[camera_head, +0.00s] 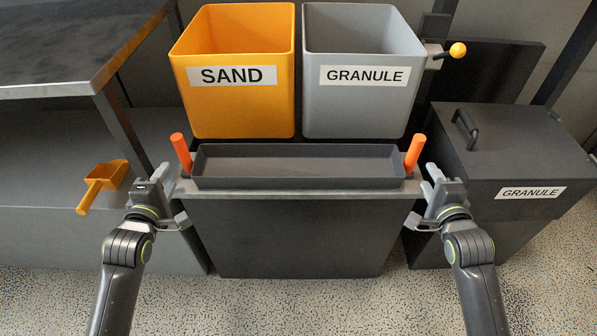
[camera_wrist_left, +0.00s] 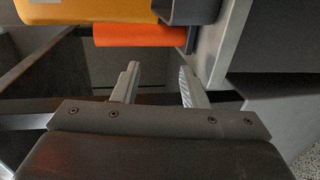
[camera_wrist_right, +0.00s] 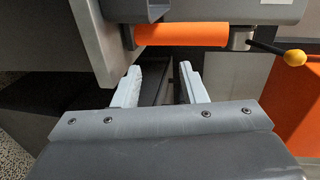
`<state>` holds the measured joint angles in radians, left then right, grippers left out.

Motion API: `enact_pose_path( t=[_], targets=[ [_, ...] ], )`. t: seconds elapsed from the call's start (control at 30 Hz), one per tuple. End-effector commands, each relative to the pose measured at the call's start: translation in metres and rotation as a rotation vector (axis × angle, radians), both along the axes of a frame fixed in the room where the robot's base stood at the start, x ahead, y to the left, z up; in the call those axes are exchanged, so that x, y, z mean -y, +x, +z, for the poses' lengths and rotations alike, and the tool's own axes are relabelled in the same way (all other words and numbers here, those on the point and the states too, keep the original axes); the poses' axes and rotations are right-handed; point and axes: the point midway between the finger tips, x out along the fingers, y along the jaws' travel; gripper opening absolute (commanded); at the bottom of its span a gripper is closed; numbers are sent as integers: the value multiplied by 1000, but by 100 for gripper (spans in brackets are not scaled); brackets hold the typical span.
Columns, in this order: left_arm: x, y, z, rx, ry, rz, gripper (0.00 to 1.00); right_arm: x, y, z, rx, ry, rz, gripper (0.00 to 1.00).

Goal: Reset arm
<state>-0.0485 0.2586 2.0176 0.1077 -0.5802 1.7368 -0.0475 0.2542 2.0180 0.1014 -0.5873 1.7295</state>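A dark shallow tray (camera_head: 300,183) sits level on the stand, with an upright orange handle at each end. My left gripper (camera_head: 172,197) is just outside the left orange handle (camera_head: 181,152). In the left wrist view its fingers (camera_wrist_left: 158,72) are apart with nothing between them, and the handle (camera_wrist_left: 140,35) lies beyond the tips. My right gripper (camera_head: 424,197) is just outside the right orange handle (camera_head: 415,153). In the right wrist view its fingers (camera_wrist_right: 163,70) are apart and empty, and that handle (camera_wrist_right: 182,34) lies beyond the tips.
An orange SAND bin (camera_head: 237,110) and a grey GRANULE bin (camera_head: 358,110) stand behind the tray. A yellow-knobbed lever (camera_head: 457,50) is beside the grey bin. A lidded GRANULE box (camera_head: 515,145) is at right. An orange scoop (camera_head: 103,184) and a dark table (camera_head: 75,40) are at left.

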Motion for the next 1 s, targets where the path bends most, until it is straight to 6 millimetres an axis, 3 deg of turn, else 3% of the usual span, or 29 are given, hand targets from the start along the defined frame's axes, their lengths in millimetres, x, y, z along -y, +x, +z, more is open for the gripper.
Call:
enact_pose_path(
  t=[0.53, 0.67, 1.0],
  targets=[
    [2, -6, -2, 0, 42, -8, 39, -2, -6, 0, 2, -43, 9, 38],
    [6, -27, -6, -3, 189, -36, 39, -6, -26, -5, 0, -187, 38, 38],
    [16, -101, -6, -5, 791, -133, 39, -16, -101, -5, -3, -787, 136, 38]
  ],
)
